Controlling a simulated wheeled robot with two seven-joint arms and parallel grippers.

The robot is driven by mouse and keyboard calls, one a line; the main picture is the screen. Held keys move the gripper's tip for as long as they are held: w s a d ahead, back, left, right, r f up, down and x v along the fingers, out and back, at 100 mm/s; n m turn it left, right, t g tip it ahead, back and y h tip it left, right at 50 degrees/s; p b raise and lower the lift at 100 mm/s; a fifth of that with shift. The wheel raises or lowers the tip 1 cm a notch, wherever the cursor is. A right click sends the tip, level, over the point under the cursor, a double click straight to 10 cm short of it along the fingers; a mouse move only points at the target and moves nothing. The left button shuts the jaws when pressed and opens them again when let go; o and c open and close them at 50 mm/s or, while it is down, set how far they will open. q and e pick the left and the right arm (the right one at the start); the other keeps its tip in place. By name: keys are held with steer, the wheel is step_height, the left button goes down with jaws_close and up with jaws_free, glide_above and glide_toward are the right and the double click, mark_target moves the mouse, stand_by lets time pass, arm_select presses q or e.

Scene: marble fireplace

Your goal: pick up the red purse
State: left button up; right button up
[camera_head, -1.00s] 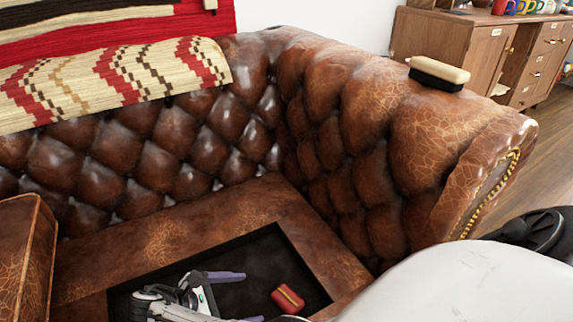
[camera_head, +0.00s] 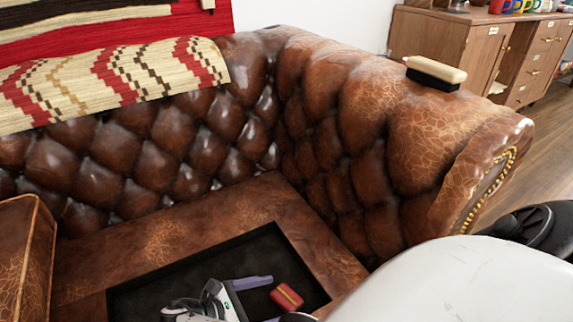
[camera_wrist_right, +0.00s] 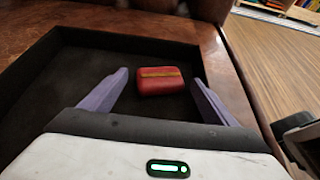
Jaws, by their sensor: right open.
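The small red purse (camera_head: 286,297) with a yellowish band lies on the dark floor of a black tray (camera_head: 150,290) set on the brown leather sofa seat. The purse also shows in the right wrist view (camera_wrist_right: 160,80), near the tray's far right corner. My right gripper (camera_head: 268,301) is open, with purple fingers. In the right wrist view the gripper (camera_wrist_right: 155,85) has its fingers apart, with the purse ahead and between their lines, not touched. My left gripper is not in view.
The tufted sofa back (camera_head: 180,150) and right arm (camera_head: 400,130) rise around the seat. A brush (camera_head: 436,74) rests on the sofa arm. A patterned blanket (camera_head: 110,80) hangs over the back. A wooden cabinet (camera_head: 450,40) stands behind.

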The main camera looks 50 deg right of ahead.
mark_target(282, 295)
steer(key=x, duration=0.2)
steer(key=shift+d+f, duration=0.15)
steer(key=shift+d, duration=0.15)
steer(key=shift+c, duration=0.4)
steer(key=c, duration=0.7)
